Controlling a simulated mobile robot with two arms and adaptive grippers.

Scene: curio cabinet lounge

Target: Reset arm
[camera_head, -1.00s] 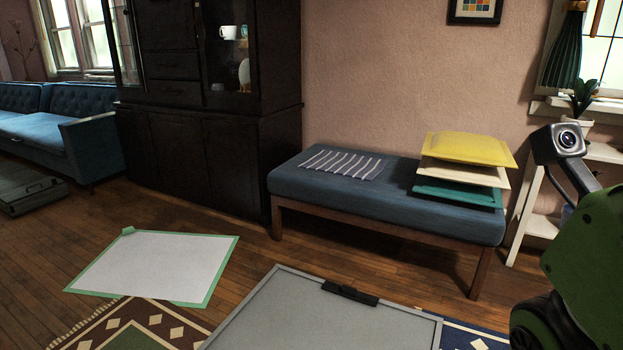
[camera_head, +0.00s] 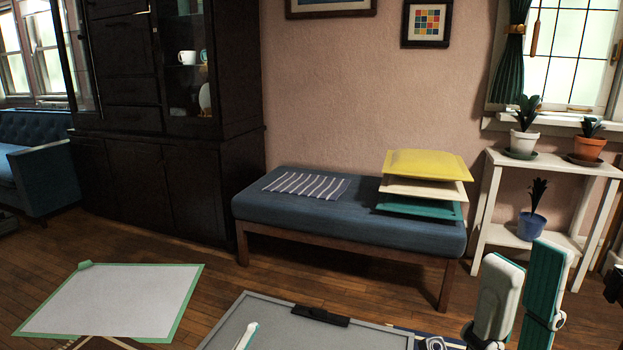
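White and teal segments of my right arm (camera_head: 500,297) rise at the lower right, in front of the white plant stand. A small dark part with a lens-like spot (camera_head: 435,343), which looks like the camera on my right wrist, shows at the bottom edge. The fingers of my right gripper cannot be made out, so I cannot tell whether it is open or shut. A thin white and teal piece (camera_head: 246,336), perhaps of my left arm, shows at the bottom centre. My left gripper is not in view.
A blue bench (camera_head: 350,223) carries a striped cloth (camera_head: 305,185) and stacked cushions (camera_head: 427,165). A white plant stand (camera_head: 484,205) is at right, a dark cabinet (camera_head: 170,170) at left. A green-edged white board (camera_head: 110,300) and grey panel (camera_head: 275,325) lie in front. Wooden floor shows between.

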